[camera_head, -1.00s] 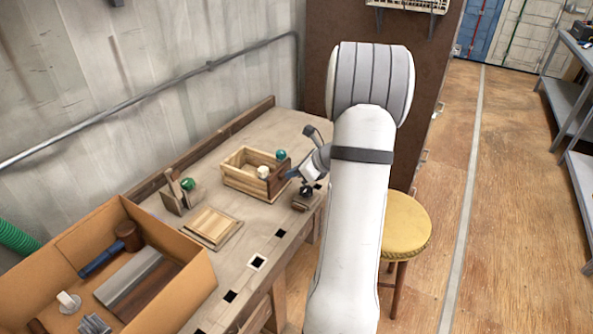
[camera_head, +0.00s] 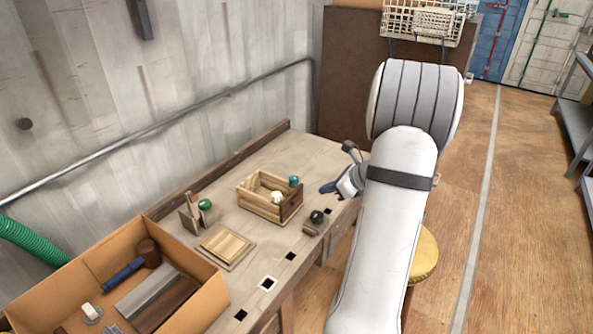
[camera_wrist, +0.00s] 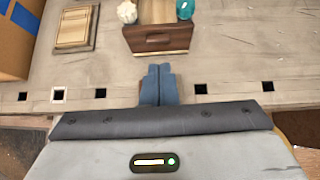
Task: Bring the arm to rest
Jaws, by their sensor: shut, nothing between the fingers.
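My gripper (camera_head: 328,188) is over the front edge of the workbench, to the right of the small wooden crate (camera_head: 262,206). In the wrist view my gripper (camera_wrist: 158,70) shows its two blue fingers pressed together with nothing between them. The crate's dark end (camera_wrist: 158,41) lies just beyond the fingertips in that view, with a gap that I cannot judge. My white arm covers part of the floor and a yellow stool.
The workbench (camera_head: 228,256) bears a teal ball (camera_head: 294,181), a white ball (camera_head: 277,197), a wooden panel (camera_head: 226,246) and a small block with a dark knob (camera_head: 316,217). A cardboard box (camera_head: 208,298) of tools stands at the left. The yellow stool (camera_head: 427,258) is beside my arm.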

